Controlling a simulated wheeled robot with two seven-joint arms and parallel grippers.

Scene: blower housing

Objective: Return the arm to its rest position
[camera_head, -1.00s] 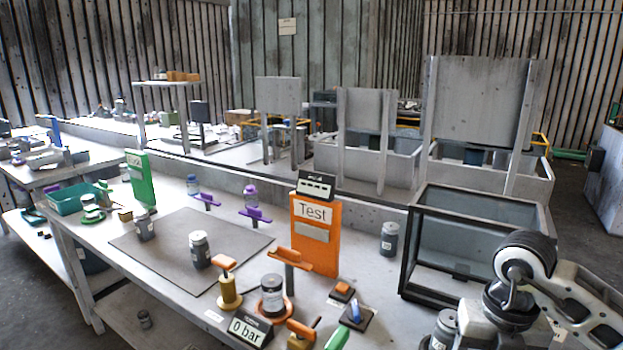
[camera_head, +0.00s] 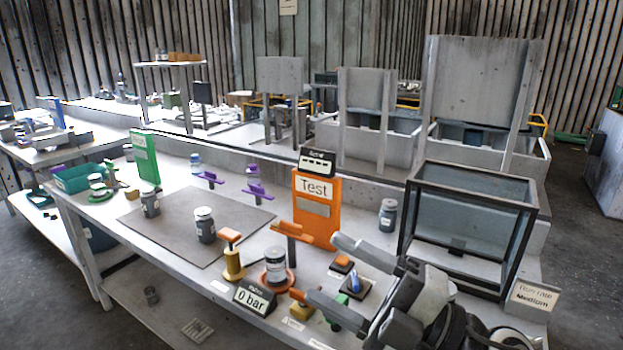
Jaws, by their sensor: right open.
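My right gripper (camera_head: 322,268) comes in from the lower right, over the front right of the bench (camera_head: 200,274). Its two grey fingers are wide apart, pointing left. No object shows held between them. From this view they span the area of a small dark pad (camera_head: 356,287) with a blue piece, but I cannot tell their height above it. My dark wrist fills the bottom right and hides part of the bench. My left gripper is out of view.
An orange Test board (camera_head: 316,228) stands behind the fingers. A jar (camera_head: 276,262) on an orange ring and a "0 bar" sign (camera_head: 254,298) are to the left. A black-framed box (camera_head: 468,168) stands to the right. Jars stand on a grey mat (camera_head: 170,235).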

